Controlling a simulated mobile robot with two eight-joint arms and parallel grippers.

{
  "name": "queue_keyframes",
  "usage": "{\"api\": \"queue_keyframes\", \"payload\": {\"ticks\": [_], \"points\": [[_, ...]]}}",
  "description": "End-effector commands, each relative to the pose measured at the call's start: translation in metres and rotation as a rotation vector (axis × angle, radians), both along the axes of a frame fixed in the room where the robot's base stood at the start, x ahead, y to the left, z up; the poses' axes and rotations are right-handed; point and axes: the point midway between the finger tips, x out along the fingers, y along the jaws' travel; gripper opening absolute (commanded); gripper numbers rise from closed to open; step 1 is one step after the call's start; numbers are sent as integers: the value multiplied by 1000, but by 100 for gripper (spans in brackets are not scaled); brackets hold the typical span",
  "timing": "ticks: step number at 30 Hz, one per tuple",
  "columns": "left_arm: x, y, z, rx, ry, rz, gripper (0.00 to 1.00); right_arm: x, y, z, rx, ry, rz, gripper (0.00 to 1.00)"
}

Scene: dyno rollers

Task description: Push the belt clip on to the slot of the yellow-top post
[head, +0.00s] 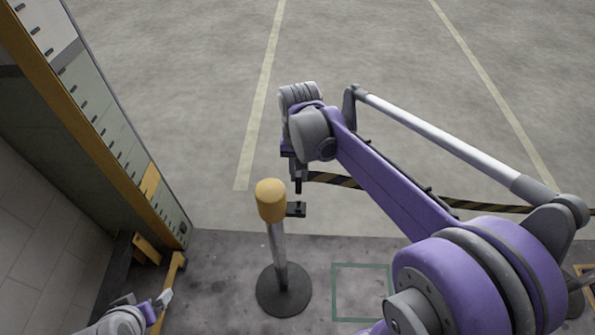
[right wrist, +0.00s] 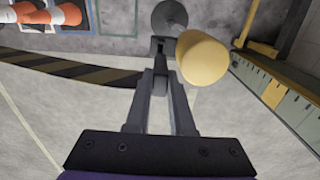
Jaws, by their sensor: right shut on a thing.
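The yellow-top post (head: 271,201) stands upright on a round dark base (head: 284,290). Its yellow top also shows in the right wrist view (right wrist: 203,58). A small dark slot bracket (head: 297,209) sticks out to the right just below the top. My right gripper (head: 298,186) is right above the bracket. In the right wrist view its fingers (right wrist: 161,78) are shut on the dark belt clip (right wrist: 158,66), close to the bracket. Whether clip and slot touch I cannot tell. A grey part of my left arm (head: 122,321) shows at bottom left; its jaws are unclear.
The black-and-yellow striped belt (head: 335,180) runs from the clip to the right, behind my right arm. A tall yellow-edged cabinet (head: 120,120) stands at left. Orange-and-white cones (right wrist: 45,14) lie across the wrist view's top left. The floor beyond the post is clear.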

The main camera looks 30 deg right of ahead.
Motion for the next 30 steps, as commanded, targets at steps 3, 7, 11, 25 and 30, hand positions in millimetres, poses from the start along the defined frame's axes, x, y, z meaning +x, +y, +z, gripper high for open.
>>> {"api": "queue_keyframes", "payload": {"ticks": [3, 7, 11, 25, 30], "points": [[-5, 0, -9, 0, 9, 0, 99, -1, 0, -12, 0, 2, 1, 0], [-10, 0, -17, 0, 18, 0, 99, -1, 0, -25, 0, 4, 1, 0], [-14, 0, -27, 0, 27, 0, 99, -1, 0, -38, 0, 4, 1, 0], [-20, 0, -40, 0, 38, 0, 99, 0, 0, -58, 0, 0, 1, 0], [-20, 0, -40, 0, 38, 0, 99, 0, 0, -58, 0, 0, 1, 0]]}}
